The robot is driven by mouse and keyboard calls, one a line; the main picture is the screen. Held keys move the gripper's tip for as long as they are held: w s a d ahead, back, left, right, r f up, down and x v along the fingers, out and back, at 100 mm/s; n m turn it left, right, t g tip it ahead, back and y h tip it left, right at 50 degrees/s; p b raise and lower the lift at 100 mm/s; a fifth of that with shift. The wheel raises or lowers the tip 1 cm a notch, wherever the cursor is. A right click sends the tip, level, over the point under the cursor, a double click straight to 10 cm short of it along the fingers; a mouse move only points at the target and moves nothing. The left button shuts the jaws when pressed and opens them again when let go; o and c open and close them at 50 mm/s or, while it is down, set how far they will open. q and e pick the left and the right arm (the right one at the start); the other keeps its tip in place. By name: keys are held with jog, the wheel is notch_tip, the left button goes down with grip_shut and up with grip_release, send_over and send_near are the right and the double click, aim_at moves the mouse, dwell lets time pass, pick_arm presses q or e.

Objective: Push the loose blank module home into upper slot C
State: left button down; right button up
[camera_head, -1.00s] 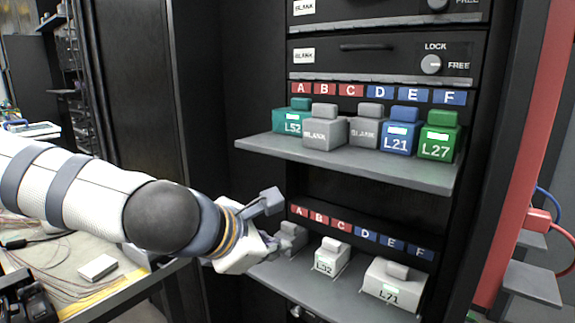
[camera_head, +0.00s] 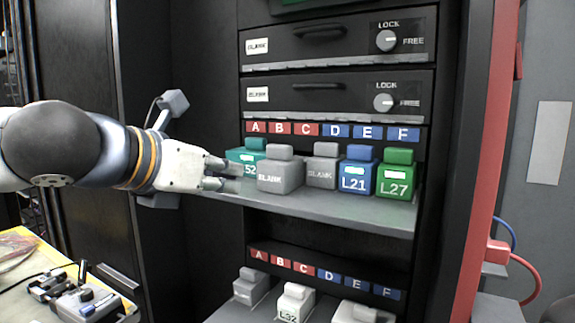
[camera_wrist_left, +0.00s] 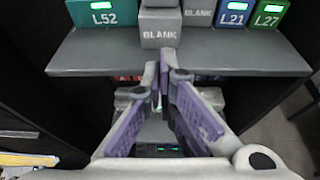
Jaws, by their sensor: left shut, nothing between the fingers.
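The loose blank module (camera_head: 280,177) is a grey block marked BLANK on the upper shelf (camera_head: 340,207). It stands further forward than its neighbours, below the B and C labels; its exact slot line is hard to tell from this angle. It also shows top centre in the left wrist view (camera_wrist_left: 160,32). My left gripper (camera_head: 236,175) is shut and empty, in front of the shelf and left of the blank in the head view. In the wrist view its fingertips (camera_wrist_left: 164,72) point towards the blank's front, with no clear contact. My right gripper is not in view.
Teal L52 (camera_head: 243,160) stands left of the blank, partly covered by my fingers. A second grey blank (camera_head: 322,168), blue L21 (camera_head: 356,177) and green L27 (camera_head: 396,178) stand to its right. A lower shelf (camera_head: 255,312) holds several modules.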

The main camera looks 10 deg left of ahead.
aim_at(270, 165)
pick_arm(q)
jog(key=shift+r+x, duration=0.15)
jog(key=shift+x, duration=1.9)
jog(key=shift+r+x, duration=0.15)
jog(key=shift+x, duration=1.85)
jog(key=shift+w+d+b, duration=0.25)
jog(key=shift+w+d, duration=0.2)
jog(key=shift+w, duration=0.85)
jog(key=shift+w+d+b, duration=0.25)
jog(key=shift+w+d, duration=0.25)
jog(key=shift+w, duration=0.8)
jog(key=shift+w+d+b, duration=0.25)
jog(key=shift+w+d, duration=0.2)
jog(key=shift+w, duration=0.8)
jog(key=shift+s+r, duration=0.2)
jog(key=shift+s, duration=0.05)
jog(key=shift+p+v, duration=0.6)
jog(key=shift+v, duration=0.65)
jog(key=s, duration=0.1)
jog(key=s+a, duration=0.1)
jog(key=s+f, duration=0.1)
jog(key=shift+s+a, duration=0.3)
jog(key=shift+s, duration=0.1)
jog(key=shift+s+a, duration=0.2)
jog(key=shift+s, duration=0.45)
